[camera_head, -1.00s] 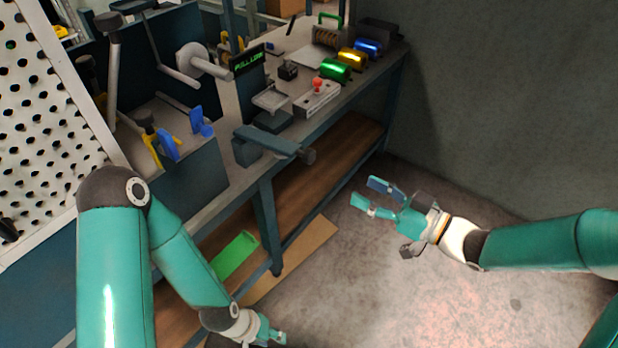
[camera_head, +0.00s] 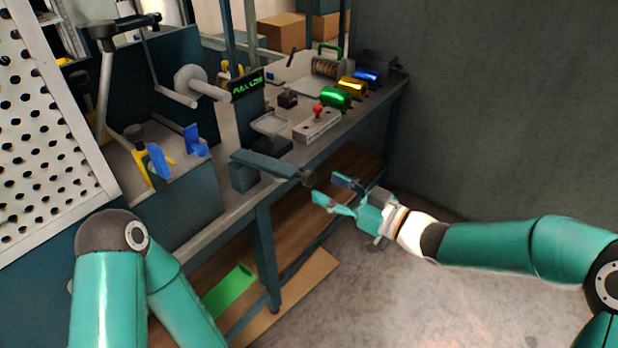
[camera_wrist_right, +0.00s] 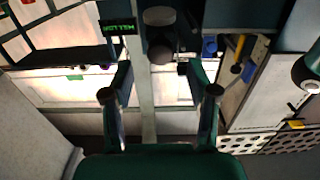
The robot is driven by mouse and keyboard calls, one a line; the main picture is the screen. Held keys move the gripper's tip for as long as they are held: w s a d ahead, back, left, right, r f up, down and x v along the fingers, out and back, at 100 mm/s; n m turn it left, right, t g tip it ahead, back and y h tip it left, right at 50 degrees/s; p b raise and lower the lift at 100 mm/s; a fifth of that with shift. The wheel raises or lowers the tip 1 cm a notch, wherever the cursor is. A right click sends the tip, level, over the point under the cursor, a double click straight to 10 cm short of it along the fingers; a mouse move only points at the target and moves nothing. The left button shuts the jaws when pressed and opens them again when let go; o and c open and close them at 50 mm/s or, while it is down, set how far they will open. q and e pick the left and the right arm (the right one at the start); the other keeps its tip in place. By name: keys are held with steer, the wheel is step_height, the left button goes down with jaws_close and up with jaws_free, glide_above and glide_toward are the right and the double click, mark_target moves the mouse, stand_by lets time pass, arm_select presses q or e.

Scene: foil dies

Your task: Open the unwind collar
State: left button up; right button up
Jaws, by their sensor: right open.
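A grey disc on a pale horizontal shaft (camera_head: 192,80) stands at the left of the bench; it may be the unwind collar, but I cannot tell for sure. A dark teal bar (camera_head: 268,163) lies along the bench's front edge and ends in a dark round knob (camera_head: 308,179). My right gripper (camera_head: 332,190) is open and empty, just right of the knob and apart from it. In the right wrist view a dark round end (camera_wrist_right: 160,52) shows beyond and between the open fingers (camera_wrist_right: 160,92). My left gripper is out of view below the picture.
A small display (camera_head: 248,85) with green lettering stands beside the shaft. Green (camera_head: 336,97), yellow (camera_head: 352,85) and blue (camera_head: 367,76) rolls sit at the bench's right. A red knob (camera_head: 318,109) tops a grey block. Floor at the right is clear.

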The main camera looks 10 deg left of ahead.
mark_target(313, 179)
steer(key=x, duration=0.5)
steer(key=shift+w+a, duration=0.15)
steer(key=shift+a, duration=0.15)
jaws_close()
